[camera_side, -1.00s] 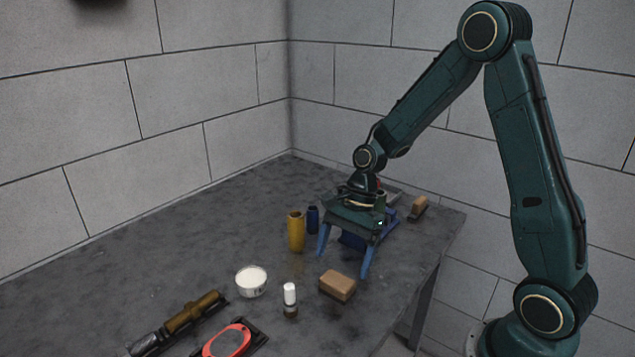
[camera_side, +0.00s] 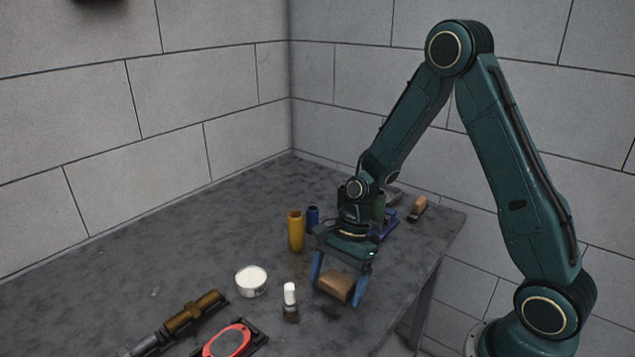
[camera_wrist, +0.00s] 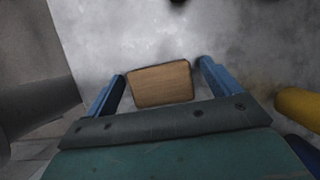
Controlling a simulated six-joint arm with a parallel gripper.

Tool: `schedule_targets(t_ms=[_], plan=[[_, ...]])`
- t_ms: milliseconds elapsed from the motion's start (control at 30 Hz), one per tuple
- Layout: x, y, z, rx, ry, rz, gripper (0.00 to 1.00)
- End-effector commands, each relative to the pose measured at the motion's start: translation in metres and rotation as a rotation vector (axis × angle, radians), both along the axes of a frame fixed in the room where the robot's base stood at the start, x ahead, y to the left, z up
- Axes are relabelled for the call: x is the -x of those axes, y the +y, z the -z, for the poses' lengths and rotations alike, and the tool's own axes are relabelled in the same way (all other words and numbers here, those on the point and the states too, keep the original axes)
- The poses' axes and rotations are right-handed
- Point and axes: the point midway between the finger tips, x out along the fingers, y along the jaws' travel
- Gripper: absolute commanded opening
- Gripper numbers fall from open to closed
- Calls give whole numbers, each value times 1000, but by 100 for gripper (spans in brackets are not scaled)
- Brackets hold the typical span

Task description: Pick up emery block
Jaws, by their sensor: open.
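The emery block is a tan-brown rectangular block (camera_side: 336,285) lying flat on the grey table, and it also shows in the wrist view (camera_wrist: 160,83) between the two blue fingers. My gripper (camera_side: 337,288) is open and points down over the block, with one finger on each side of it. In the wrist view my gripper (camera_wrist: 163,78) has a visible gap between each finger and the block. The side view does not show clearly how far the fingertips are above the table.
A yellow cylinder (camera_side: 296,232) and a blue cylinder (camera_side: 313,218) stand behind. A white-capped bottle (camera_side: 290,297) and a white tub (camera_side: 251,281) stand left of the block. A red-rimmed item (camera_side: 227,341) and a brass nozzle (camera_side: 192,312) lie front left. A wooden-handled brush (camera_side: 418,208) lies back right.

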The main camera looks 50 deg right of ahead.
Motion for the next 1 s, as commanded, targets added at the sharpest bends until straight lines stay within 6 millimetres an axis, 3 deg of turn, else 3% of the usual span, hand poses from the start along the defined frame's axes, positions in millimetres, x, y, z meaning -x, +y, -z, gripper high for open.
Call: schedule_targets(t_ms=[467,500,733,1000], plan=[[0,0,1,0,0,1,89],[0,0,1,0,0,1,87],[0,0,1,0,0,1,42],[0,0,0,0,-1,0,39]])
